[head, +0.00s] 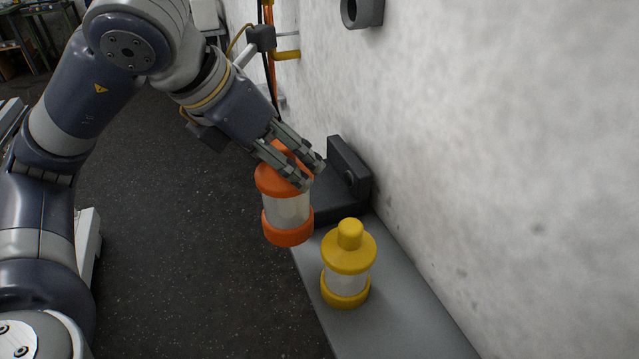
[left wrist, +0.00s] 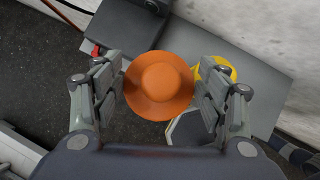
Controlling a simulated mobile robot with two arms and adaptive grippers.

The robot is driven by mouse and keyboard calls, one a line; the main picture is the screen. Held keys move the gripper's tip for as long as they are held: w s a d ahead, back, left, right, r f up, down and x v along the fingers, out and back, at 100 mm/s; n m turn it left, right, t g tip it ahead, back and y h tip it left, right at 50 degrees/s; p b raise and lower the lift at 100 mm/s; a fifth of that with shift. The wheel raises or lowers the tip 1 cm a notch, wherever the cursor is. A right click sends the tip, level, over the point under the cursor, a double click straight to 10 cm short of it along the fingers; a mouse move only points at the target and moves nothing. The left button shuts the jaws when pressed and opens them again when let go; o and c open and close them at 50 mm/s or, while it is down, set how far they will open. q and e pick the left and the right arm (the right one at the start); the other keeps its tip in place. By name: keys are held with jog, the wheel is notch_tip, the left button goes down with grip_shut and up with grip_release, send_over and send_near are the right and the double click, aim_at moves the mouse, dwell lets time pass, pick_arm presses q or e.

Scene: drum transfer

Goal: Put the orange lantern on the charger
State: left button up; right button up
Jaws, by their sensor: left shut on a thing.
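The orange lantern (head: 287,210) has an orange cap, a clear middle and an orange base. My left gripper (head: 301,176) is shut on its top knob and holds it upright near the shelf's left edge. In the left wrist view the lantern's round orange top (left wrist: 159,85) lies between the two fingers of my left gripper (left wrist: 160,92). The charger, a dark grey dock with a raised back (head: 350,172), stands on the shelf just behind and right of the lantern. The lantern hides part of it. The charger also shows at the top of the left wrist view (left wrist: 122,25). My right gripper is out of view.
A yellow lantern (head: 347,262) stands on the grey shelf (head: 400,315), nearer than the charger. A white wall (head: 500,150) borders the shelf on the right. A dark ring-shaped fixture (head: 362,12) and orange pipes (head: 270,70) are on the wall. Open floor (head: 180,230) lies left.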

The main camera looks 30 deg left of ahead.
pick_arm(q)
jog(key=shift+w+a+r+n+y, duration=0.1)
jog(key=shift+w+r+n+y, duration=0.2)
jog(key=shift+n, duration=0.2)
jog(key=shift+c, duration=0.2)
jog(key=shift+o, duration=0.2)
jog(key=w+a+f+p, duration=0.1)
jog(key=w+a+p, duration=0.2)
jog(key=w, duration=1.2)
jog(key=shift+a+f+p, duration=0.2)
jog(key=shift+p, duration=0.4)
notch_tip(320, 180, down, 4)
jog(key=shift+w+a+r+p, duration=0.1)
jog(key=shift+w+r+p, duration=0.1)
jog(key=shift+p, duration=0.3)
jog(key=o, duration=1.3)
jog(key=shift+f, duration=0.2)
jog(key=o, duration=0.5)
jog(key=shift+s+r, duration=0.1)
jog(key=shift+c, duration=0.2)
